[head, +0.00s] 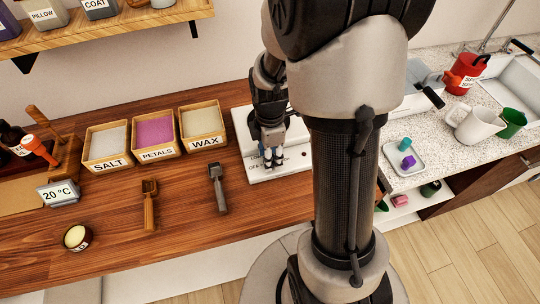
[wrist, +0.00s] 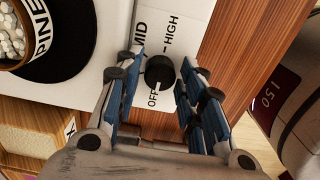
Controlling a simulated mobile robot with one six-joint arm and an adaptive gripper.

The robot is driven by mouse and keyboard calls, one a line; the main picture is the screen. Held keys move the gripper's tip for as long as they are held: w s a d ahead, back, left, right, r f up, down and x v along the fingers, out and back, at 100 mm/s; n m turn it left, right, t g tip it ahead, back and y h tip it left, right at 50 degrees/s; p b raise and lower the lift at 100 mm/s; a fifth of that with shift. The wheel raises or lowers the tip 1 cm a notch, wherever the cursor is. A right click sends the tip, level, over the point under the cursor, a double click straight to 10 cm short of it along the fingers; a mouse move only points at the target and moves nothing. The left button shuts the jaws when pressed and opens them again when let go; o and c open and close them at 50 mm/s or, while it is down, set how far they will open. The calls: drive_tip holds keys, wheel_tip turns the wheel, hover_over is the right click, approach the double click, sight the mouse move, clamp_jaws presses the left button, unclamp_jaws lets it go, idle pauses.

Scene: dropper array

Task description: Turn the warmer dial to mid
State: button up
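The warmer (head: 258,175) is a white flat unit on the wooden counter, partly hidden behind my arm in the head view. Its dial (wrist: 159,72) is a round black knob in the wrist view. Printed labels OFF, MID and HIGH surround it. A short white mark on the knob appears to point toward OFF. My gripper (wrist: 158,66) is open, with one finger on each side of the dial and a small gap seen on both sides. In the head view my gripper (head: 273,157) is low over the warmer's front, hiding the dial.
A jar (wrist: 24,32) stands on the warmer's black plate (wrist: 75,45). Left of the warmer are the wax box (head: 205,142), petals box (head: 157,153) and salt box (head: 106,163). A grey-headed tool (head: 218,190) and a wooden scoop (head: 149,205) lie in front.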

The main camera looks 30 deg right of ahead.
drive_tip(key=c, duration=0.8)
drive_tip(key=shift+o, duration=0.2)
drive_tip(key=shift+m, duration=0.4)
drive_tip(key=m+p, duration=0.1)
drive_tip(key=m, duration=0.3)
drive_tip(key=shift+m, duration=0.3)
drive_tip(key=m+p, duration=0.1)
drive_tip(key=m, duration=0.4)
drive_tip(key=shift+p, duration=0.35)
drive_tip(key=m+p, duration=0.1)
drive_tip(key=m, duration=0.5)
drive_tip(key=shift+a+m, duration=0.1)
drive_tip(key=shift+m, duration=0.3)
drive_tip(key=m, duration=0.6)
drive_tip(key=shift+p, duration=0.4)
drive_tip(key=shift+m, duration=0.4)
